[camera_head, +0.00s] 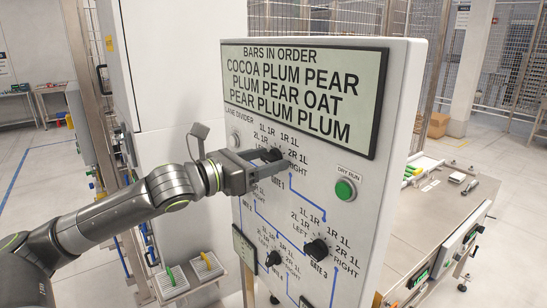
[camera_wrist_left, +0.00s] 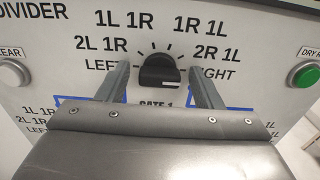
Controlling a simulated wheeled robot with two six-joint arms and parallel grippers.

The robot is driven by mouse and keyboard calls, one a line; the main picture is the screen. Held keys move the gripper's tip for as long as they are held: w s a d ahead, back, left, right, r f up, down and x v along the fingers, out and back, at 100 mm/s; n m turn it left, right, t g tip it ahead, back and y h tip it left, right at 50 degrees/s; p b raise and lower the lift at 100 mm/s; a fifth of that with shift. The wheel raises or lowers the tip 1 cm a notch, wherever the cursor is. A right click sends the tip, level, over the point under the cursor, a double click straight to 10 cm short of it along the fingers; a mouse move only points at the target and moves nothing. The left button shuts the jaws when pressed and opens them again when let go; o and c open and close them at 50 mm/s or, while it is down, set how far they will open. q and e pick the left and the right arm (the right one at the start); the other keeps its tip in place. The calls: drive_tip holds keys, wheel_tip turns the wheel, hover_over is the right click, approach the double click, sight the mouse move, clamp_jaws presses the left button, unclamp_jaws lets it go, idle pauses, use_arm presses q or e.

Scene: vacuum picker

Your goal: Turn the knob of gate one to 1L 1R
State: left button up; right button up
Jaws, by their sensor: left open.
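The gate one knob (camera_wrist_left: 160,70) is black and round with a short white mark on its near face. It sits on the upright white panel, with labels LEFT, 2L 1R, 1L 1R, 1R 1L, 2R 1L and RIGHT fanned around it. I cannot tell surely which label it points at. It also shows in the head view (camera_head: 273,154), partly hidden by my gripper. My left gripper (camera_head: 276,161) is open at the panel, one finger on each side of the knob, with gaps visible in the left wrist view (camera_wrist_left: 160,82). My right gripper is out of view.
A display (camera_head: 305,95) listing bar orders is above the knob. A green DRY RUN button (camera_head: 345,190) is to the right. The gate 3 knob (camera_head: 316,250) and gate 4 knob (camera_head: 273,258) are lower on the panel. A workbench (camera_head: 440,215) stands behind right.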

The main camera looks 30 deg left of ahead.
use_arm(q)
drive_tip(key=shift+s+a+r, duration=0.1)
drive_tip(key=shift+s+a, duration=0.05)
drive_tip(key=shift+s, duration=0.15)
drive_tip(key=shift+c, duration=0.3)
drive_tip(key=c, duration=0.9)
drive_tip(key=shift+c, duration=0.2)
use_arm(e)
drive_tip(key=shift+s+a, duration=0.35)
